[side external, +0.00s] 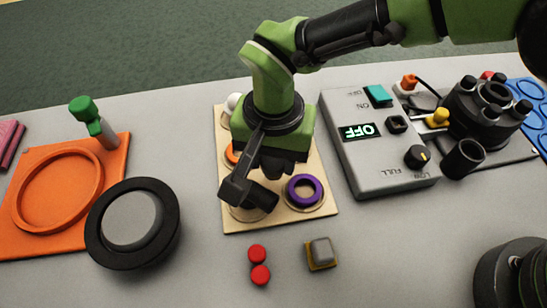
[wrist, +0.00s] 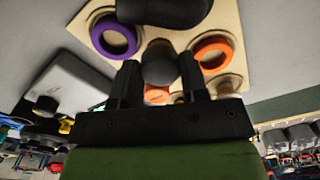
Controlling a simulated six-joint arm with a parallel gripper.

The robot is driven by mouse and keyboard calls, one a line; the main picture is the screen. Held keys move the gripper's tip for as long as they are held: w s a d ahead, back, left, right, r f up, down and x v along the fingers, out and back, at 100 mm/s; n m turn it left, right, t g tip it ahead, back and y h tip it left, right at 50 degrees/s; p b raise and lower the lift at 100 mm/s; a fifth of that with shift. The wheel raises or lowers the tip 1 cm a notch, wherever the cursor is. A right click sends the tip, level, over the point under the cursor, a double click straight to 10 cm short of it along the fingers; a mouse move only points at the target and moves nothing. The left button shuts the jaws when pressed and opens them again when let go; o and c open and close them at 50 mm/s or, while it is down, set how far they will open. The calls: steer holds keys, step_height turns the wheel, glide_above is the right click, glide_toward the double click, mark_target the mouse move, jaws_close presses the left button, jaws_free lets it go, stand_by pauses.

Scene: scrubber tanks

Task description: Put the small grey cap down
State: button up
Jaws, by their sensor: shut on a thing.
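My gripper (side external: 282,166) is over the pale wooden board (side external: 281,221), pointing down. In the wrist view its two dark fingers stand on either side of a small rounded grey cap (wrist: 159,68) and are shut on it. The side view does not show the cap; my gripper hides it. I cannot tell whether the cap touches the board. A purple ring (side external: 317,193) lies on the board to the right of my gripper. An orange ring (wrist: 229,48) lies on the other side.
A grey control box (side external: 372,165) reading OFF stands close right of the board. An orange tray (side external: 20,240) and a black-rimmed disc (side external: 131,219) are on the left.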

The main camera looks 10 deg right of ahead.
mark_target(274, 160)
steer(key=shift+f, duration=0.95)
steer(key=o, duration=1)
steer(key=shift+f, duration=0.15)
step_height(274, 160, up, 12)
steer(key=shift+r, duration=0.2)
